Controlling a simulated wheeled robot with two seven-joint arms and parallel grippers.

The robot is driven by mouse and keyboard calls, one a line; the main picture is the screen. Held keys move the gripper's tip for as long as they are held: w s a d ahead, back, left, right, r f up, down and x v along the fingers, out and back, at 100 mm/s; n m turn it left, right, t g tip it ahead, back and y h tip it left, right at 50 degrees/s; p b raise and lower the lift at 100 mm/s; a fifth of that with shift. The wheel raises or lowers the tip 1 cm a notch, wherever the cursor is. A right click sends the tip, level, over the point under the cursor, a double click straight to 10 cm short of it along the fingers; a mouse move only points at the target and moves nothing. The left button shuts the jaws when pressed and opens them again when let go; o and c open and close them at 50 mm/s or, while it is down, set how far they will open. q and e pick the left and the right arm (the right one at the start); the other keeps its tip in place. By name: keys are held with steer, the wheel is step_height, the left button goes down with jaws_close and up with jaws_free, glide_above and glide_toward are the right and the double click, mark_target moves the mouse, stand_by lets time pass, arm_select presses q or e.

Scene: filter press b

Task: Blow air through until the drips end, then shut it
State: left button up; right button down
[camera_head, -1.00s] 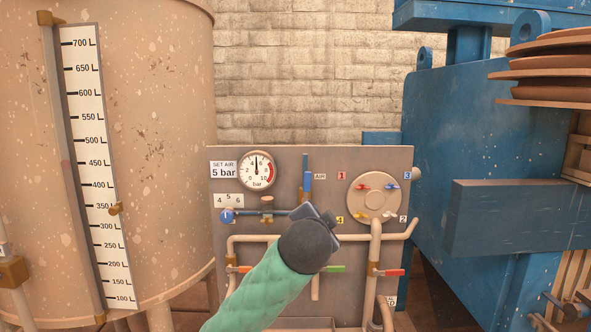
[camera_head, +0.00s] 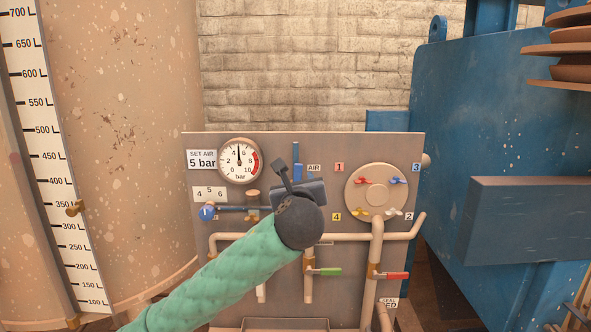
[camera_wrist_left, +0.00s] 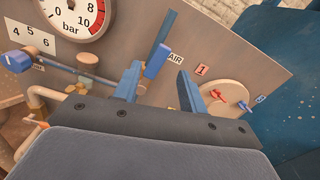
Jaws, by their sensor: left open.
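The AIR valve has an upright blue handle (camera_head: 297,163), just left of the AIR label on the grey panel (camera_head: 320,150). In the left wrist view the blue handle (camera_wrist_left: 156,62) stands between and beyond the open fingers, with no contact that I can make out. My left gripper (camera_head: 290,171) is open and empty, just in front of the handle's lower part, and hides the valve body. It also shows in the left wrist view (camera_wrist_left: 158,88). The pressure gauge (camera_head: 240,160) has its needle straight up, between 4 and 6 bar. No drips can be made out. My right gripper is out of view.
A knob with a blue end (camera_head: 207,211) sits at the panel's left. A round plate (camera_head: 376,171) carries small coloured levers. Green (camera_head: 329,272) and red (camera_head: 398,276) handles are on pipes below. A scaled tank (camera_head: 130,150) stands left, a blue press (camera_head: 460,130) right.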

mark_target(298, 171)
arm_select(q)
steer(key=w+m+p, duration=0.1)
steer(key=w, duration=0.1)
steer(key=w+m+p, duration=0.2)
steer(key=w, duration=0.1)
steer(key=shift+r, duration=0.2)
steer(key=shift+w+p, duration=0.3)
steer(key=shift+w, duration=0.25)
steer(key=shift+w+f, duration=0.1)
steer(key=shift+w, duration=0.55)
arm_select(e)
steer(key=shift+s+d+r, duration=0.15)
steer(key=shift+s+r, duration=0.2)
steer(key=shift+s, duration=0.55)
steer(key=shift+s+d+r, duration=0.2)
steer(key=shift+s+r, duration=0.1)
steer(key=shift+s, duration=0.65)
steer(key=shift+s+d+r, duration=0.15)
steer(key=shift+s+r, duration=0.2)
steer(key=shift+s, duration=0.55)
arm_select(q)
jaws_close()
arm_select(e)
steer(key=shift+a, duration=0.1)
